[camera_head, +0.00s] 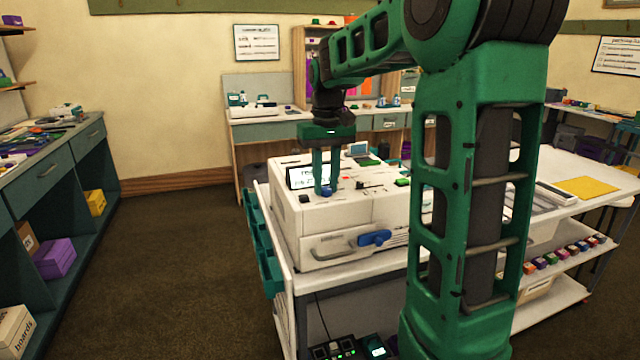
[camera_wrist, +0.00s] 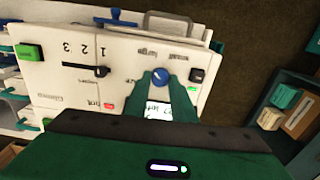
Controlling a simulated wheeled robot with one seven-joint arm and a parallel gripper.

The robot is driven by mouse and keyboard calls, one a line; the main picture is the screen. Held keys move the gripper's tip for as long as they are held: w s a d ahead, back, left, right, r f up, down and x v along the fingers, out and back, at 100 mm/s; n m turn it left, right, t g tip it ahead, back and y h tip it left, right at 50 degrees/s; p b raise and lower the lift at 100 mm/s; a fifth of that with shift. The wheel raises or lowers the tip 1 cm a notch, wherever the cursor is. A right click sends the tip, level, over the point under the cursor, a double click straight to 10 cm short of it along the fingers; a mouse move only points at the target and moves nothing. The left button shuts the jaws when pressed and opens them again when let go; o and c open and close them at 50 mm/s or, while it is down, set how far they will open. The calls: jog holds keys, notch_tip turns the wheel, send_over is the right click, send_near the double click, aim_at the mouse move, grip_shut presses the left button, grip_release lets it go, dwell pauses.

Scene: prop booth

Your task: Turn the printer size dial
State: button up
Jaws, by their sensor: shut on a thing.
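The white printer (camera_head: 355,212) stands on a cart in the head view. Its top panel (camera_wrist: 125,75) fills much of the wrist view, upside down. The blue round size dial (camera_wrist: 160,76) sits on that panel, beside printed size words. It shows as a small blue spot in the head view (camera_head: 327,191). My gripper (camera_head: 326,188) points straight down over the panel. Its two green fingers are shut on the dial, one on each side, as the wrist view shows (camera_wrist: 161,82). The fingers partly hide the dial's sides and the lit screen (camera_wrist: 158,108).
A black slider (camera_wrist: 100,70) beside the numbers 1 2 3, a black knob (camera_wrist: 197,75) and a green button (camera_wrist: 29,52) are near the dial. Open floor (camera_head: 190,260) lies left of the cart.

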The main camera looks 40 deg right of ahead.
aim_at(324, 188)
jog(key=shift+w+a, duration=0.15)
jog(key=shift+a, duration=0.1)
jog(key=o, duration=1.1)
jog(key=shift+c, duration=0.2)
jog(key=shift+d, duration=0.1)
jog(key=shift+r, duration=0.1)
notch_tip(324, 188, up, 10)
jog(key=shift+r, duration=0.25)
